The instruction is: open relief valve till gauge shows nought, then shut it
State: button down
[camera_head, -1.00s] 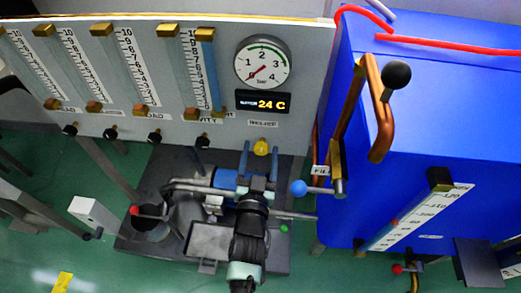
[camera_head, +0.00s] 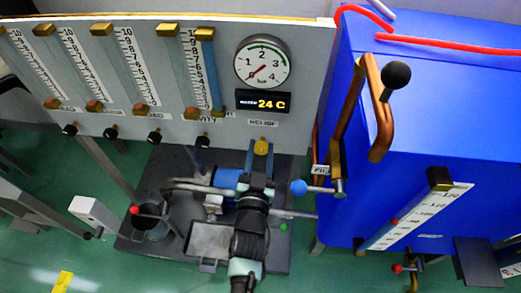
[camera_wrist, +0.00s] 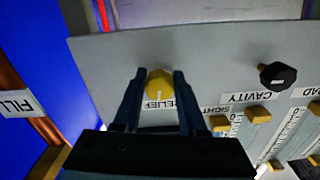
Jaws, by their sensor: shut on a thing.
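The yellow relief valve knob (camera_head: 261,147) sits low on the grey panel, just under its RELIEF label. My gripper (camera_head: 261,158) reaches up to it from below, with a dark blue finger on each side. In the wrist view the knob (camera_wrist: 159,84) is between the fingertips of my gripper (camera_wrist: 157,78), which is shut on it. A pale line marks the knob face and points down in that view. The round gauge (camera_head: 262,62) above reads 0 to 4; its red needle points lower left, at or very near the zero end.
A display reading 24 C (camera_head: 263,101) is below the gauge. Black knobs (camera_head: 154,137) and sight tubes line the panel to the left. At right are a blue tank (camera_head: 440,130), a copper pipe (camera_head: 381,110) and a blue-knobbed valve lever (camera_head: 298,187).

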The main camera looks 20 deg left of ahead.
jog(key=m, duration=0.3)
jog(key=shift+a+m+b, duration=0.1)
jog(key=shift+m+b, duration=0.2)
jog(key=shift+m, duration=0.1)
jog(key=m, duration=0.4)
jog(key=shift+m, duration=0.3)
jog(key=m, duration=0.3)
jog(key=shift+s+a+r+m+b, duration=0.1)
jog(key=shift+m+b, duration=0.2)
jog(key=shift+b, duration=0.1)
jog(key=shift+r+m, duration=0.1)
jog(key=shift+m, duration=1.8)
jog(key=shift+c, duration=2.3)
grip_release()
